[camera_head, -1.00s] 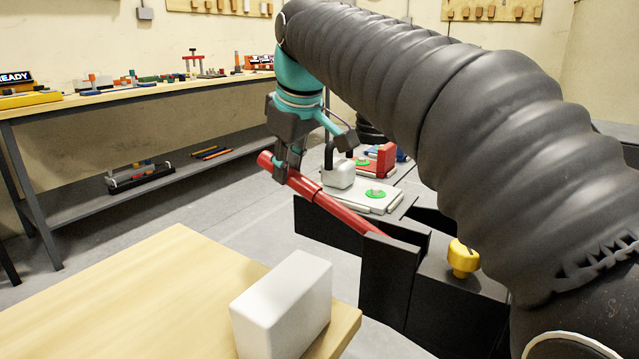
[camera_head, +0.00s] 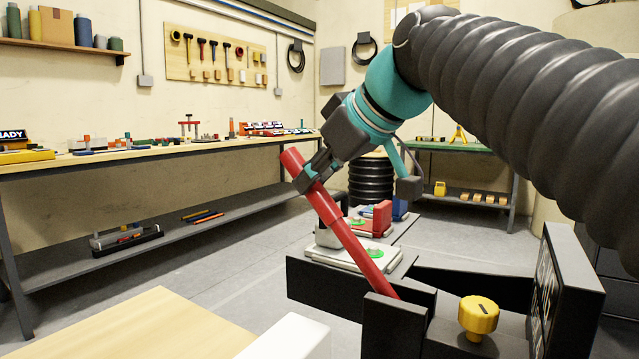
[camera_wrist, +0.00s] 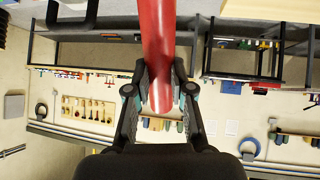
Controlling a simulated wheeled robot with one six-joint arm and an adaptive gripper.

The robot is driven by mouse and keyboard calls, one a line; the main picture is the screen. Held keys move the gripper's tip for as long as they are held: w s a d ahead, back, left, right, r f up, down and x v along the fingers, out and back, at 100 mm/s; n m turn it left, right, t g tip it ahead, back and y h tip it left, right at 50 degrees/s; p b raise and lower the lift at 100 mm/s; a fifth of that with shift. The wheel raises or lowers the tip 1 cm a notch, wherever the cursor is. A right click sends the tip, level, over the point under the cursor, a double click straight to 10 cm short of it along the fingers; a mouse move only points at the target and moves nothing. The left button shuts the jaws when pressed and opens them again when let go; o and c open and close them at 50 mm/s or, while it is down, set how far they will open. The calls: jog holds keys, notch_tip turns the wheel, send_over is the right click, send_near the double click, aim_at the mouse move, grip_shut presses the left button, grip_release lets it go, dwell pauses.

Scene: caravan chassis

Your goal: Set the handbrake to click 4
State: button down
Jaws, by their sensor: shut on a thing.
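The handbrake lever is a red bar (camera_head: 345,235) that rises from a slot in a black bracket (camera_head: 395,320) and leans up to the left, steeply tilted. My gripper (camera_head: 309,181) is shut around the lever near its upper end. In the wrist view my gripper (camera_wrist: 160,88) has a finger on each side of the red lever (camera_wrist: 158,40). A black plate (camera_head: 572,300) with white markings stands at the right of the bracket, seen edge-on, so its markings cannot be read.
A yellow knob (camera_head: 478,316) sits on the bracket's right part. A wooden table (camera_head: 130,325) with a white block (camera_head: 290,338) is in front. Pads with a green disc (camera_head: 375,253) lie behind the lever. A long workbench (camera_head: 150,155) stands along the left wall.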

jog(key=c, duration=1)
grip_release()
jog(key=v, duration=1.2)
jog(key=shift+s, duration=0.1)
